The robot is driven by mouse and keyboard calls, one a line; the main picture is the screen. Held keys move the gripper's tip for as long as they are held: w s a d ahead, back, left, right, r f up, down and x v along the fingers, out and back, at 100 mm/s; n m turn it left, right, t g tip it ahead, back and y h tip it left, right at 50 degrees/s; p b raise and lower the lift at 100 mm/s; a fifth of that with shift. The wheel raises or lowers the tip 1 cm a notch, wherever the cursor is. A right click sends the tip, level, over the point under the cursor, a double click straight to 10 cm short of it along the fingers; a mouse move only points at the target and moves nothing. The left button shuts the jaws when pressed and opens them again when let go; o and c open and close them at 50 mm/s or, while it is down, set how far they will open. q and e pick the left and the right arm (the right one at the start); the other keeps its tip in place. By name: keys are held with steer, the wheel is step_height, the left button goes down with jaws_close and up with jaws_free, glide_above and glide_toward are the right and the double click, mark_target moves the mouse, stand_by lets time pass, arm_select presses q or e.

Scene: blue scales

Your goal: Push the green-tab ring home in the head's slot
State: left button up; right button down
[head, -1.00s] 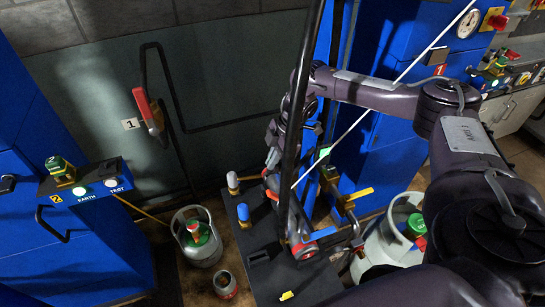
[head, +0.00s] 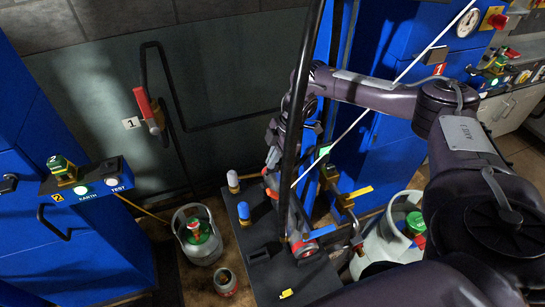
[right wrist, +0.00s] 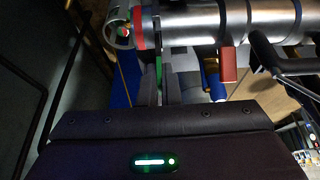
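The fingers seem shut on this tab. The slot and most of the ring are hidden. In the head view a black post covers much of my right gripper. My left gripper is out of view.
The black stand (head: 265,278) bears a blue-capped peg (head: 243,211) and a pale-capped peg (head: 232,180). Gas cylinders (head: 201,243) stand on the floor at both sides. A black upright post (head: 297,110) and blue cabinets (head: 385,150) crowd the arm.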

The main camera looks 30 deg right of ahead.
steer(key=shift+p, duration=0.6)
stand_by(0.9)
steer(key=shift+f+b, duration=0.75)
steer(key=shift+f, duration=0.75)
steer(key=c, duration=1.6)
jaws_free()
steer(key=shift+o, duration=0.2)
steer(key=b+v, duration=0.1)
steer(key=v, duration=0.6)
steer(key=shift+r, duration=0.35)
steer(key=shift+d, duration=0.15)
